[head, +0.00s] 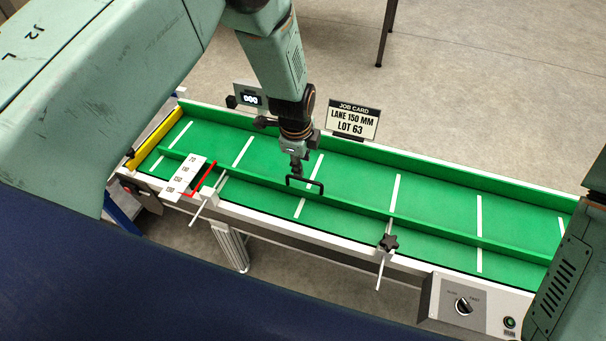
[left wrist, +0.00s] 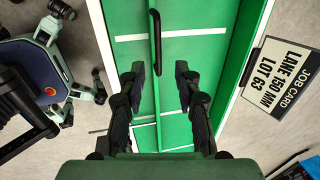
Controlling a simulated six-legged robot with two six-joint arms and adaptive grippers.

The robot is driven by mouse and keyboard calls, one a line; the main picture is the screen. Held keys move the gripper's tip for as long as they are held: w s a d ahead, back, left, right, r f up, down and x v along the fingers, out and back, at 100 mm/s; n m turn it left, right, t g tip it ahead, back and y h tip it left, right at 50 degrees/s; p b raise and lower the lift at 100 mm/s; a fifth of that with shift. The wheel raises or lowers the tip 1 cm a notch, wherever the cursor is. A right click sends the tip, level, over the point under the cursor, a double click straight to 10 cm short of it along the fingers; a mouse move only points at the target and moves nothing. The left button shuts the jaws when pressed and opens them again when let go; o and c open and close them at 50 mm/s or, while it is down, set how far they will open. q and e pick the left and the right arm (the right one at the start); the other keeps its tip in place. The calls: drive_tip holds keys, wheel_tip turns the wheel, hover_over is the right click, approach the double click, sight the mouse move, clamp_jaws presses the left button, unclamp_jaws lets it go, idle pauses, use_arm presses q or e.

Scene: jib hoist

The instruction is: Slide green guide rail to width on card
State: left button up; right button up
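The green guide rail (head: 440,229) runs lengthwise over the green belt, with a black handle (head: 308,183) standing on it. My left gripper (head: 297,172) is just above the handle. In the left wrist view its fingers (left wrist: 160,75) are spread either side of the rail, with the handle (left wrist: 155,40) ahead. My right gripper is out of view.
A black star knob (head: 388,242) sits on a rod at the near edge. A control box with a dial (head: 463,305) is at the front right. A green far side wall (head: 450,170) borders the belt. A small display (head: 249,99) stands behind. The belt is clear of goods.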

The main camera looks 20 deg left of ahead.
sight(301, 178)
use_arm(q)
drive_tip(key=f, duration=0.2)
drive_tip(key=f+b, duration=0.1)
drive_tip(key=f, duration=0.1)
drive_tip(key=w+f+b, duration=0.1)
drive_tip(key=f, duration=0.1)
drive_tip(key=shift+a+f, duration=0.15)
drive_tip(key=shift+a, duration=0.15)
drive_tip(key=shift+w+f, duration=0.1)
drive_tip(key=shift+f, duration=0.2)
drive_tip(key=shift+c, duration=0.2)
drive_tip(key=shift+d, duration=0.1)
drive_tip(key=c, duration=0.3)
clamp_jaws()
